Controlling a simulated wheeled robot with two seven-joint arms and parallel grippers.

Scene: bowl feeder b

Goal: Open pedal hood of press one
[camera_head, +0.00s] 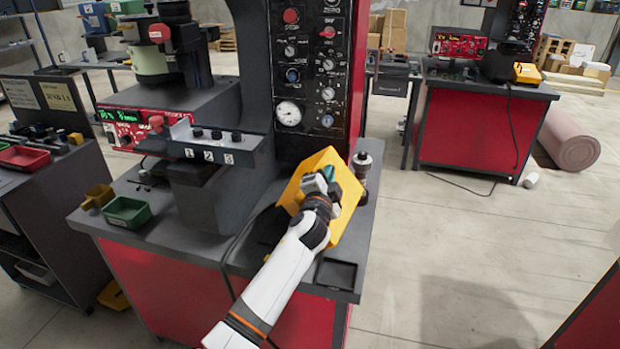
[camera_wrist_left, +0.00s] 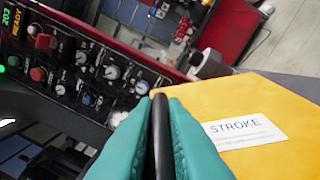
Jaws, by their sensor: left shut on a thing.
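The yellow pedal hood (camera_head: 346,222) sits tilted at the front right of the near press (camera_head: 247,62), below its control panel. In the left wrist view the hood (camera_wrist_left: 265,100) fills the right side and carries a white label reading STROKE. My left gripper (camera_head: 329,174) is at the hood, in front of its yellow face. In the left wrist view its teal fingers (camera_wrist_left: 160,135) are shut on a black bar-like handle (camera_wrist_left: 161,140). How the handle joins the hood is hidden, and so is what lies beneath the hood. My right gripper is not in view.
A dark upright cylinder (camera_head: 362,172) stands just right of the hood. A shallow black tray (camera_head: 337,273) lies at the table's front right corner. A green bin (camera_head: 127,212) is at the left. Another red press table (camera_head: 466,125) stands behind, with clear floor between.

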